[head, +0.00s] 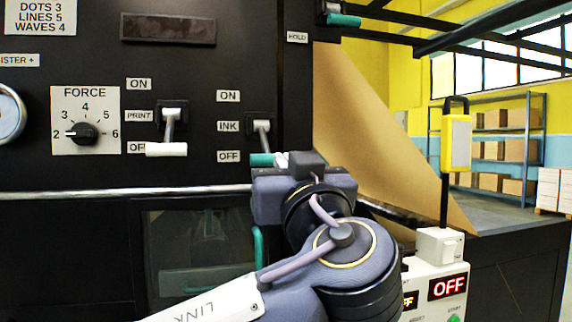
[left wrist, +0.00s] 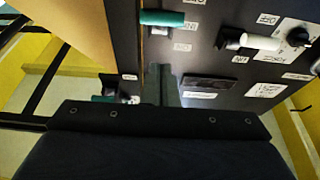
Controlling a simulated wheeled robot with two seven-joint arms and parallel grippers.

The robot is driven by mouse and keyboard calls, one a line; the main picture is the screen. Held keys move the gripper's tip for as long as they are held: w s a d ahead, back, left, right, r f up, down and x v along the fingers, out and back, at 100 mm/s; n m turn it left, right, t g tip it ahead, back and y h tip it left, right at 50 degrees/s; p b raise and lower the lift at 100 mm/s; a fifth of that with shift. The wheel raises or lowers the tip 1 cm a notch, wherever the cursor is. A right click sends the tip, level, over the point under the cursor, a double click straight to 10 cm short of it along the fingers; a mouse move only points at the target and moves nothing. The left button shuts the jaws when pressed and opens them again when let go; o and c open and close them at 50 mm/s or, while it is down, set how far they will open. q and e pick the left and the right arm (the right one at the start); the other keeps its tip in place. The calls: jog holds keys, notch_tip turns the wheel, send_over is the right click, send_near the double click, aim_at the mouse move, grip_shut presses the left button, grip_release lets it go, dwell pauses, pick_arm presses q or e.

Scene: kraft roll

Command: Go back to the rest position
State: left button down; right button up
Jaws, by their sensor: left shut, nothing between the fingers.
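My left gripper (head: 303,165) is in front of the black machine panel, just right of the INK lever with its teal handle (head: 262,160). Its fingers are hidden behind the wrist in the head view. In the left wrist view the fingers (left wrist: 165,85) are shut with nothing between them. The INK lever's teal handle (left wrist: 162,18) shows there beyond the fingertips, apart from them in the picture. The lever points down, by its OFF label. My right gripper is not in view.
The PRINT lever with its white handle (head: 166,150) also points down, by OFF. The FORCE knob (head: 82,133) is at left. A brown paper sheet (head: 365,140) slopes behind my arm. A white control box (head: 440,275) showing red OFF stands close to my arm at lower right.

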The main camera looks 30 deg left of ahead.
pick_arm(q)
jog(key=s+a+f+m+g+h, duration=0.1)
jog(key=a+f+m+g+h, duration=0.15)
jog(key=f, duration=0.85)
jog(key=s+a+f+m+g+h, duration=0.1)
jog(key=f+m+g+h, duration=0.2)
jog(key=f, duration=0.8)
jog(key=s+a+f+m+g+h, duration=0.1)
jog(key=f+m+h, duration=0.3)
jog(key=f, duration=0.6)
jog(key=s+d+f+n+g+h, duration=0.1)
jog(key=s+d+f+h, duration=0.45)
jog(key=f, duration=0.25)
jog(key=s+d+f+g+h, duration=0.1)
jog(key=s+d+f+h, duration=0.4)
jog(key=f, duration=0.4)
notch_tip(320, 180, up, 24)
jog(key=p, duration=2.3)
jog(key=shift+w+d+f, duration=0.15)
jog(key=shift+w, duration=0.25)
